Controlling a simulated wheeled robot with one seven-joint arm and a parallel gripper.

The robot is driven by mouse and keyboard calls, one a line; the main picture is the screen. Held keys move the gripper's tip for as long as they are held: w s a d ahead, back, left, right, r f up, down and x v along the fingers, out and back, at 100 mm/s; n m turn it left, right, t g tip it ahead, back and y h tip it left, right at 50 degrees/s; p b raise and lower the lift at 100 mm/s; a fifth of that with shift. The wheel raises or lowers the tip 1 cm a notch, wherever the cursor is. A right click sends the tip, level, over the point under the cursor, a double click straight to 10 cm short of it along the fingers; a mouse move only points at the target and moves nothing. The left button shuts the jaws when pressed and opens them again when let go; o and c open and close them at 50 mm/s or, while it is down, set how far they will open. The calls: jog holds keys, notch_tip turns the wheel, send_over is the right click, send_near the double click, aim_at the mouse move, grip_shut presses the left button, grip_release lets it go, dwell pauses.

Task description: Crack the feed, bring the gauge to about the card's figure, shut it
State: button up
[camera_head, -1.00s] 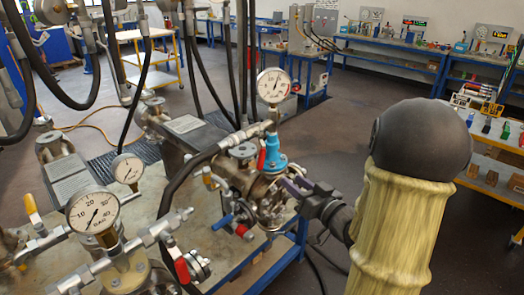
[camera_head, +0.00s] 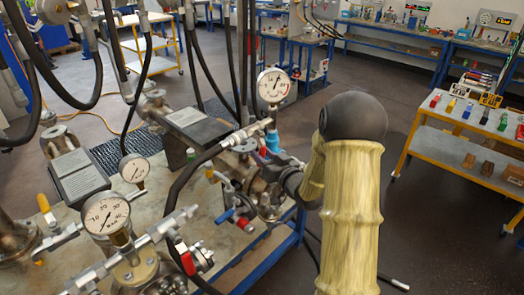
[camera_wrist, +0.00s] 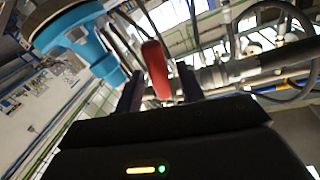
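The upright gauge (camera_head: 273,87) has a white dial and stands above a blue valve body (camera_head: 271,141); its reading is too small to make out. In the wrist view a red lever (camera_wrist: 155,68) stands between the two dark fingers of my gripper (camera_wrist: 159,76), beside the blue body (camera_wrist: 85,42). The fingers are apart, with gaps visible at the lever's sides. In the head view my arm hides most of my gripper, close to the valve. Grey plates with print (camera_head: 80,178) (camera_head: 197,125) lie on the bench; I cannot read them or tell whether either is the card.
A larger BAR gauge (camera_head: 106,215) and a small gauge (camera_head: 134,168) stand at left among pipes. Another red lever (camera_head: 185,257) is at the front. Black hoses hang behind the valve. A yellow-framed cart (camera_head: 410,150) stands right, with open floor before it.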

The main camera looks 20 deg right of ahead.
jog(key=shift+w+a, duration=0.15)
jog(key=shift+w, duration=0.3)
grip_shut()
jog(key=shift+f+b, duration=0.1)
jog(key=shift+b, duration=0.25)
jog(key=shift+w+d+f+n+b, duration=0.15)
jog(key=shift+n+b, duration=0.25)
jog(key=shift+b, duration=0.5)
jog(key=n+b, duration=0.1)
jog(key=b, duration=0.1)
jog(key=d+n+b, duration=0.1)
jog(key=b, duration=0.2)
jog(key=shift+w+d, duration=0.1)
jog(key=shift+w, duration=0.15)
jog(key=shift+r, duration=0.2)
